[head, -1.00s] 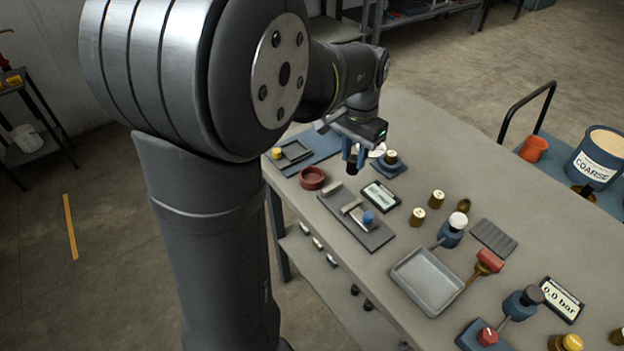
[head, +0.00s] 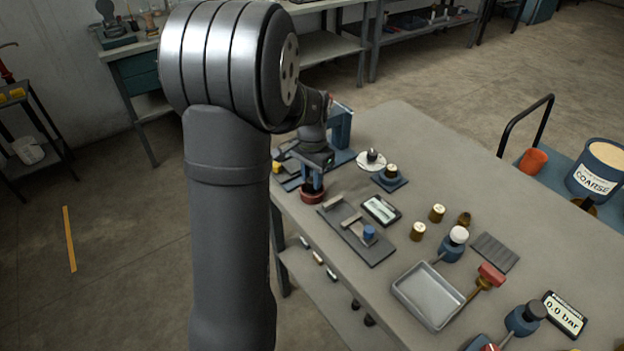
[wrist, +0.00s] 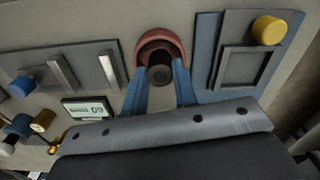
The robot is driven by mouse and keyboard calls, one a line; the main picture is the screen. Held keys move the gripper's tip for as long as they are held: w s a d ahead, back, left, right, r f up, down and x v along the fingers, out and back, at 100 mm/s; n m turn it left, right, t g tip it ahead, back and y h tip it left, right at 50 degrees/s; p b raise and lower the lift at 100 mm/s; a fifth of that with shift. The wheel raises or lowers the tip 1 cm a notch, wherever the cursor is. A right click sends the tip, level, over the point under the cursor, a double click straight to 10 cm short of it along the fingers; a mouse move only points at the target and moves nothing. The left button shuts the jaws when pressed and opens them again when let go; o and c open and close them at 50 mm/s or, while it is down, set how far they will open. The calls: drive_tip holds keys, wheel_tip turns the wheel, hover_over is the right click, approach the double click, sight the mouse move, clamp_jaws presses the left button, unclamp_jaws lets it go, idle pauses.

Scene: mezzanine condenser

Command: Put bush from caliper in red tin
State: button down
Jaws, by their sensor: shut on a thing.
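My gripper (head: 313,183) has blue fingers pointing down at the red tin (head: 307,196) near the left edge of the table. In the wrist view its fingers (wrist: 160,87) are shut on the bush (wrist: 160,74), a dark cylinder with a hollow end. The bush overlaps the opening of the red tin (wrist: 149,43); I cannot tell whether it is inside or just above. In the head view the bush is hidden. The caliper (head: 377,251) is a dark plate with grey jaws and a blue knob, right of the tin; no bush shows between its jaws.
A small display (head: 381,209) lies beside the caliper. A blue mat (wrist: 212,60) with a dark square frame (wrist: 247,68) and a yellow knob (wrist: 269,30) is close beside the tin. A blue upright (head: 341,128) stands behind. Brass pieces and a grey tray (head: 428,296) lie further right.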

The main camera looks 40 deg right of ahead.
sight(312, 180)
drive_tip(key=shift+f, duration=0.6)
drive_tip(key=shift+f, duration=0.1)
drive_tip(key=c, duration=1.1)
unclamp_jaws()
drive_tip(key=shift+c, duration=0.2)
wheel_tip(312, 180, up, 12)
wheel_tip(312, 180, down, 12)
drive_tip(key=shift+r, duration=2)
